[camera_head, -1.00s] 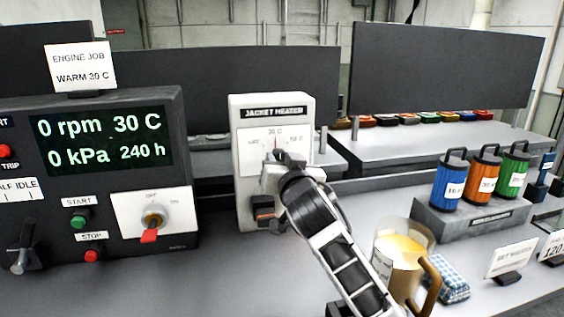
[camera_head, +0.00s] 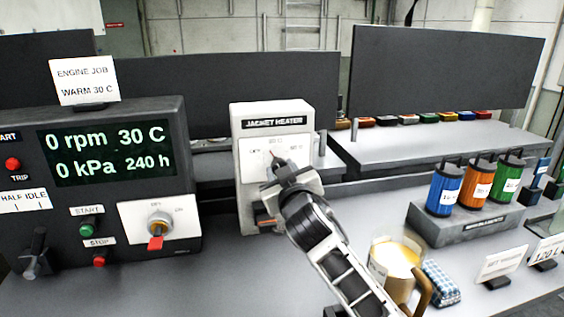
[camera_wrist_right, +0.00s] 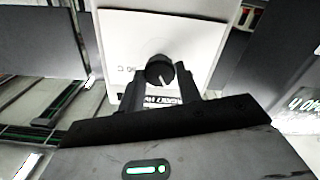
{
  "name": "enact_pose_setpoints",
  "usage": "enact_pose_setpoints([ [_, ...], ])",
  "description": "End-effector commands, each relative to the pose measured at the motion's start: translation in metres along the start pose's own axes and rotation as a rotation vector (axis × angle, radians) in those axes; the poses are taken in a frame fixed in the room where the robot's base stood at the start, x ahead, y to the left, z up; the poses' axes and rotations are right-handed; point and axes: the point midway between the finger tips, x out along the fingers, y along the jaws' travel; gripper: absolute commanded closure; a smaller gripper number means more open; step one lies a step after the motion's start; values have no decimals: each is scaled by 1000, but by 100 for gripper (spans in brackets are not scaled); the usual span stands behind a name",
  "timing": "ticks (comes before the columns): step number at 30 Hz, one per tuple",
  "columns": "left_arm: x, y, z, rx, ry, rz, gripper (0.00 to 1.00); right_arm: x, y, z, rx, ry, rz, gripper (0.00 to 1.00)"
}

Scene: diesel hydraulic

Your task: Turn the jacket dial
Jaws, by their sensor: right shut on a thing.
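The jacket heater (camera_head: 243,165) is a pale box with a black "JACKET HEATER" label and a white scale plate on its front. My right gripper (camera_head: 275,168) reaches that plate from the lower right and hides most of the dial in the head view. A small red mark shows at the gripper's upper left. In the right wrist view the black round dial (camera_wrist_right: 158,68) with a pale pointer line sits between the fingertips of the right gripper (camera_wrist_right: 162,80), which is shut on it. My left gripper is not in view.
An engine panel (camera_head: 110,200) with a display reading 30 C and a red-handled key switch (camera_head: 157,235) stands left. Bare bench lies in front of the heater.

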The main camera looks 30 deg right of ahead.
Motion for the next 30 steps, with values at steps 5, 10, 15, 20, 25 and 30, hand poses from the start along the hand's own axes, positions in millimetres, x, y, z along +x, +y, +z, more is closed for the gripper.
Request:
enact_pose_setpoints([
  [5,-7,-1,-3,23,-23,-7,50,0,0,-2,-164,-4,-1,89],
  [10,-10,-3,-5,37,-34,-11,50,0,0,-2,-302,-3,-1,89],
  [15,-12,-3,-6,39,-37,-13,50,0,0,-1,-410,-2,-1,89],
  [20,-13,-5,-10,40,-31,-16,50,0,0,0,-478,-2,-1,89],
  [25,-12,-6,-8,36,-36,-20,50,0,-1,1,-519,-2,-1,89],
  [30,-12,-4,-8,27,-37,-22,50,0,-1,1,-534,-1,-1,89],
])
